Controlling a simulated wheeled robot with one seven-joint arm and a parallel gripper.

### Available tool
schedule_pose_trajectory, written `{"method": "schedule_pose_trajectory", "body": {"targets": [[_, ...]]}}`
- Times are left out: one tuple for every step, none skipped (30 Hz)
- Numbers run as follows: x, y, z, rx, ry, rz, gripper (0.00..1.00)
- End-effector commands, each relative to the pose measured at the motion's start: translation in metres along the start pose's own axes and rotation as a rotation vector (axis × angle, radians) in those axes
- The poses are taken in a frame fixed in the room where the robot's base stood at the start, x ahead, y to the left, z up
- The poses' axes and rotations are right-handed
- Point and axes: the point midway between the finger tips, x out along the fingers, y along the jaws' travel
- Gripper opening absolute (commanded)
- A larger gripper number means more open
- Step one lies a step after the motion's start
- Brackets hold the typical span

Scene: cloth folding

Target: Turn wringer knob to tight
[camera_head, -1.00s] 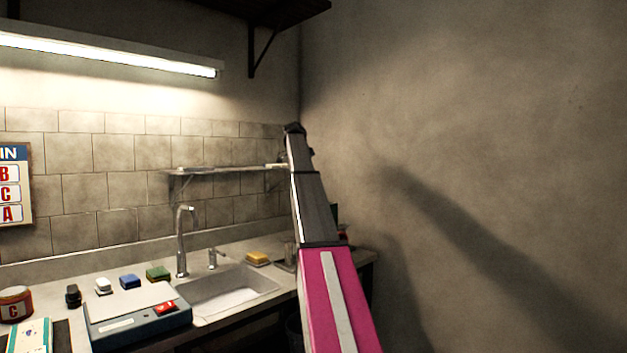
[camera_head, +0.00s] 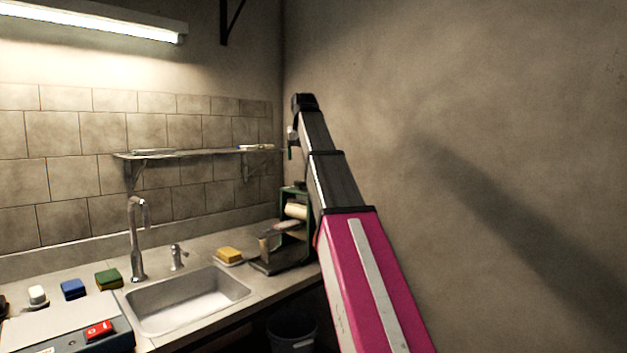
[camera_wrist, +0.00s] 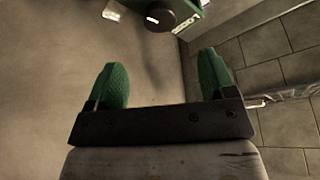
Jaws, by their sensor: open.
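The wringer (camera_head: 294,212) is a green frame with pale rollers. It stands at the right end of the counter, partly hidden behind my arm. Its dark round knob (camera_wrist: 160,14) shows at the top edge of the wrist view, with a small pale mark on it. The knob's setting is too small to read. My gripper (camera_wrist: 161,78) has two green fingers spread apart with nothing between them.
A sink (camera_head: 188,297) with a faucet (camera_head: 137,240) is left of the wringer. A yellow sponge (camera_head: 229,254) lies between them. A wall shelf (camera_head: 190,154) runs close to my gripper. The bare wall is close on the right. A bucket (camera_head: 291,330) stands below the counter.

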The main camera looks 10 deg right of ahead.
Motion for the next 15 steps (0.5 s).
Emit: {"method": "schedule_pose_trajectory", "body": {"targets": [[0.004,0.0,0.0,-0.001,0.0,0.0,0.77],[0.007,0.0,0.0,-0.001,-0.001,0.0,0.77],[0.012,0.0,0.0,0.0,-0.001,0.0,0.77],[0.017,0.0,0.0,0.0,-0.001,0.0,0.77],[0.021,0.0,0.0,0.001,-0.001,0.0,0.77],[0.029,0.001,0.0,0.001,-0.003,0.001,0.77],[0.034,0.001,0.0,0.001,-0.003,0.001,0.77],[0.04,0.001,0.0,0.002,-0.002,0.001,0.77],[0.047,0.001,0.0,0.002,-0.002,0.001,0.77],[0.052,0.001,0.0,0.002,-0.003,0.001,0.77],[0.058,0.001,0.0,0.002,-0.003,0.001,0.77],[0.065,0.001,0.0,0.002,-0.003,0.001,0.77],[0.07,0.001,0.0,0.003,-0.002,0.001,0.77],[0.074,0.001,0.0,0.003,-0.002,0.001,0.77],[0.08,0.001,0.0,0.003,-0.002,0.001,0.77]]}}
